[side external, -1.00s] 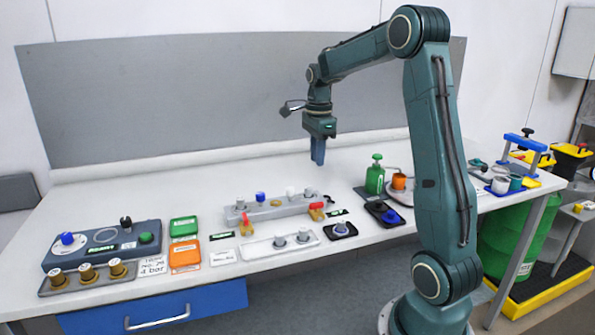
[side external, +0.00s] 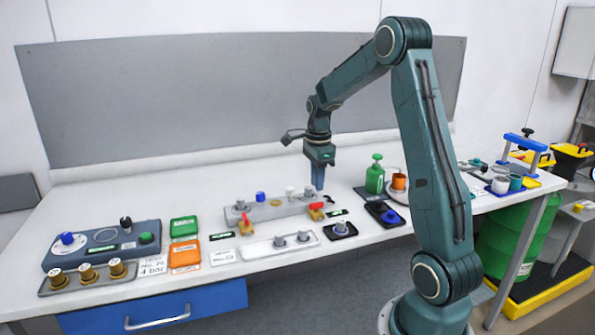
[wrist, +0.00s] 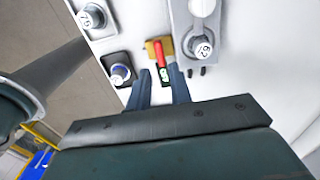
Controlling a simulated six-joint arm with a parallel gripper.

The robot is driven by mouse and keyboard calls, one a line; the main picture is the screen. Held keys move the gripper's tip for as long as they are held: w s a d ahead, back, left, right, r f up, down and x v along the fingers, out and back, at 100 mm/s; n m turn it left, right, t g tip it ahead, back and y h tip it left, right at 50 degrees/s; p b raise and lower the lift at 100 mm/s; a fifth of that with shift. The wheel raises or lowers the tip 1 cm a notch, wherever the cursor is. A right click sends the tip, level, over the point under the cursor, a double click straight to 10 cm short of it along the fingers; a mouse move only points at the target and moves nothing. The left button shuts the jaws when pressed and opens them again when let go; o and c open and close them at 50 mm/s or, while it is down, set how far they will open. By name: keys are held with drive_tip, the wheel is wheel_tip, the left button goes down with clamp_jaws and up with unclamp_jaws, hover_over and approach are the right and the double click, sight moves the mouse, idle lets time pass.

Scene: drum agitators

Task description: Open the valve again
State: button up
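Two small valves with red handles stand at the front of a grey manifold: a left valve (side external: 246,226) and a right valve (side external: 316,212). My gripper (side external: 318,188) points down just above the right valve, apart from it as far as I can tell. In the wrist view the right valve's red handle (wrist: 160,54) lies across its brass body, just ahead of the gap between the fingers. My gripper (wrist: 160,76) also shows there with its blue fingers apart and nothing held. A green label (wrist: 165,75) lies between the fingertips.
The manifold (side external: 280,211) carries several knobs close behind the valves. A plate with two grey knobs (side external: 262,248) and a dark block with a blue-ringed knob (side external: 340,230) stand in front.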

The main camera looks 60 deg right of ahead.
sight(316, 205)
drive_tip(key=shift+f, duration=3.25)
clamp_jaws()
